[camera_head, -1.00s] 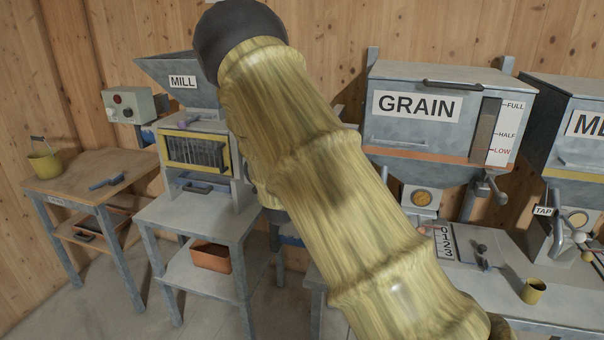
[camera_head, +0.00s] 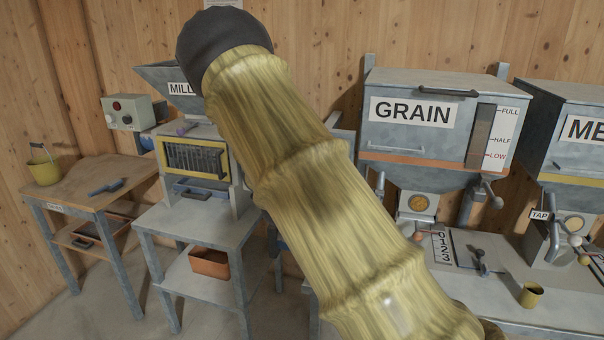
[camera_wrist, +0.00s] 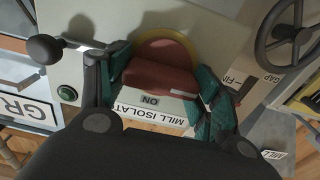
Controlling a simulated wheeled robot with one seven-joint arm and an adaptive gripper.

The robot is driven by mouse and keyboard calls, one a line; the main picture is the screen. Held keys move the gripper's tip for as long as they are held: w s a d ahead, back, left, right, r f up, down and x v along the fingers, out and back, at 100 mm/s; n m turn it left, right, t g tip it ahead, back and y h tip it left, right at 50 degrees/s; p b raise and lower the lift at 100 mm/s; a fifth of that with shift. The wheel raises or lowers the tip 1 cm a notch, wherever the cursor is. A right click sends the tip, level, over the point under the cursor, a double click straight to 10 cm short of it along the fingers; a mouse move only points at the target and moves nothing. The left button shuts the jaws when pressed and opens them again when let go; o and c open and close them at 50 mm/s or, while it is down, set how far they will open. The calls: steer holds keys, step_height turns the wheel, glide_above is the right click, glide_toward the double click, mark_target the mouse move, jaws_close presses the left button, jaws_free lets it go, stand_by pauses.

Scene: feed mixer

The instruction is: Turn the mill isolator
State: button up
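In the wrist view the mill isolator is a red handle (camera_wrist: 158,77) on a yellow round plate (camera_wrist: 168,48), set on a pale box (camera_wrist: 105,22). An upside-down label (camera_wrist: 150,117) below it reads "MILL ISOLAT…", partly covered, with "ON" above. My gripper (camera_wrist: 165,85) is open wide, with one teal-padded finger at each end of the red handle. I cannot tell whether the pads touch it. In the head view, my arm hides the gripper and the isolator.
A green button (camera_wrist: 67,93) and a black ball-ended lever (camera_wrist: 45,48) are left of the handle in the wrist view. A dark handwheel (camera_wrist: 285,35) is right. In the head view, the mill (camera_head: 190,155) stands left of my arm and the grain hopper (camera_head: 420,140) right.

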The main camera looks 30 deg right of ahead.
steer(key=shift+o, duration=0.6)
steer(key=shift+f, duration=0.45)
steer(key=shift+r, duration=0.2)
steer(key=shift+s+a, duration=0.1)
steer(key=v, duration=1.1)
steer(key=shift+s+a, duration=0.25)
steer(key=shift+s, duration=0.05)
steer(key=shift+f, duration=0.15)
